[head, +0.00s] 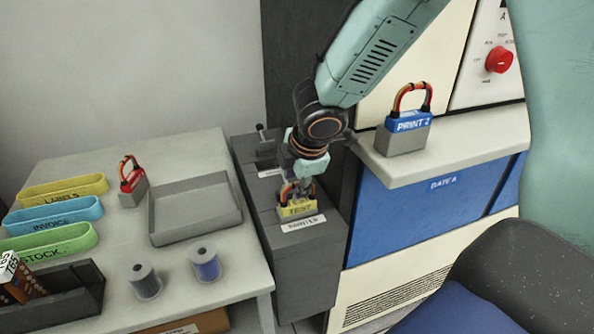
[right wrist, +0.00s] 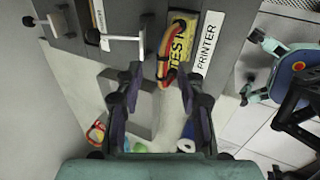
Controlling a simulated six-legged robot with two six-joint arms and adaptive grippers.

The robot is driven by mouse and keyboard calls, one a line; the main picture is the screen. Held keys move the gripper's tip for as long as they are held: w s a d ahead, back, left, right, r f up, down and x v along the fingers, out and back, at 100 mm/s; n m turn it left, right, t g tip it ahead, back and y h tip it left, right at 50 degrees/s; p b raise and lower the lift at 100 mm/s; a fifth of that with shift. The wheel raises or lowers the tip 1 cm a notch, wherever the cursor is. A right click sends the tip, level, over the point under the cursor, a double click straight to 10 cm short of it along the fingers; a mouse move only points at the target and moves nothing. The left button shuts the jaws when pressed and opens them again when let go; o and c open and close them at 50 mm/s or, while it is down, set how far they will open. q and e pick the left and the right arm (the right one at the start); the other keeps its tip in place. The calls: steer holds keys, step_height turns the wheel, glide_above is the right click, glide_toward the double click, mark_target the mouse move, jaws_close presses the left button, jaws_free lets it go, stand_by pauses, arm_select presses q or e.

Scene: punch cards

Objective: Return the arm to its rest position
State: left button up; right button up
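My right arm reaches down from the top of the head view. Its gripper (head: 303,183) is just above the yellow padlock (head: 298,209) labelled TEST, which sits on a grey box (head: 310,260) beside a PRINTER label. In the right wrist view, the fingers (right wrist: 160,75) are spread, with the orange-red shackle of the yellow padlock (right wrist: 180,40) between their tips. Neither finger visibly clamps it. My left gripper does not show.
The table at left holds a red padlock (head: 132,181), a grey tray (head: 195,209), two spools (head: 205,265) and coloured bands (head: 55,222). A blue PRINT 2 padlock (head: 405,133) stands on a pale ledge (head: 460,145) right of my arm.

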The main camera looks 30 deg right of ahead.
steer(key=v, duration=0.6)
steer(key=shift+r, duration=0.35)
steer(key=shift+s, duration=0.1)
steer(key=shift+s+a, duration=0.1)
